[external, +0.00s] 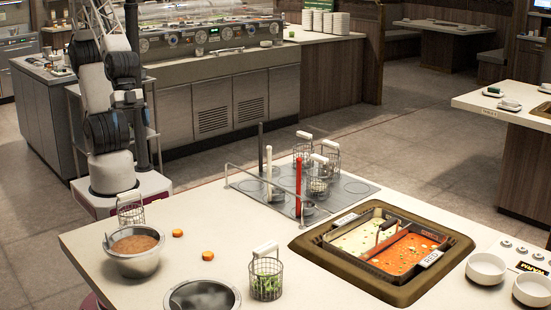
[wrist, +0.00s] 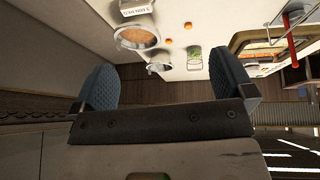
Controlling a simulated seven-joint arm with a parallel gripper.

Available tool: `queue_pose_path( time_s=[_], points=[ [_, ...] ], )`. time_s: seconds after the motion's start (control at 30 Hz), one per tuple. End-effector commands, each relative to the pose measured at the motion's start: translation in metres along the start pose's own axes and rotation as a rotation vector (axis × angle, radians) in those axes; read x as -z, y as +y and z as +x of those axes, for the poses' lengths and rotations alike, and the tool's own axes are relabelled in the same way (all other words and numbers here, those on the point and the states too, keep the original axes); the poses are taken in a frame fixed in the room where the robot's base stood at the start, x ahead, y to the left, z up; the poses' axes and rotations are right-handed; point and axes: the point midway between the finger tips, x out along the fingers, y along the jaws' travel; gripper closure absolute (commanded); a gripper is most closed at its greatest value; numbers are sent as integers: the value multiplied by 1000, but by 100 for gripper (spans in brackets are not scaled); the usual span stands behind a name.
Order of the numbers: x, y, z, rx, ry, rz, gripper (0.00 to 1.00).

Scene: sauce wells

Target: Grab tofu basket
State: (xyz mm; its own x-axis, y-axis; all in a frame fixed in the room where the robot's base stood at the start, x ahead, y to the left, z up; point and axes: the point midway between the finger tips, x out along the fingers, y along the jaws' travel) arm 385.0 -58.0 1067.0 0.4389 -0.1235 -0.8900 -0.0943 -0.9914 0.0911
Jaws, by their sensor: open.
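I cannot tell which basket holds tofu. Several wire baskets with white handles (external: 330,150) stand on a grey panel at the back of the near counter. One more wire basket (external: 131,212) stands at the left, behind a pot of brown contents. Another (external: 266,280) at the front holds greens; it also shows in the wrist view (wrist: 194,57). In the wrist view my gripper (wrist: 152,82) has its two blue pads wide apart with nothing between them. It is away from all the baskets. In the external view my arm stands upright at the left; its fingers are not clear.
A pot of brown contents (external: 134,264) and a second metal pot (external: 203,302) stand at the counter's front left. A divided broth pot (external: 440,238) is sunk at the right. A red upright rod (external: 298,180) and a white one (external: 268,162) rise by the panel.

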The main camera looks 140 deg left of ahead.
Motion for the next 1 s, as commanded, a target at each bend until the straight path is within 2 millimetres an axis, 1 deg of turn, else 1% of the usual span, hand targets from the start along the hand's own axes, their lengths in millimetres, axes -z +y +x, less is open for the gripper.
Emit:
queue_pose_path(
  time_s=[0.03, 0.2, 0.37, 0.5, 0.6, 0.8, 1.0],
  points=[
    [1, 7, 15, -11, 24, 5, 0],
    [6, 25, 57, -37, 133, 6, 0],
    [5, 39, 94, -45, 233, 3, 0],
    [0, 49, 124, -40, 320, -1, 0],
    [-7, 54, 143, -29, 382, -3, 0],
    [-24, 59, 176, 9, 509, 0, 0],
    [-45, 58, 198, 60, 624, 13, 0]
  ],
)
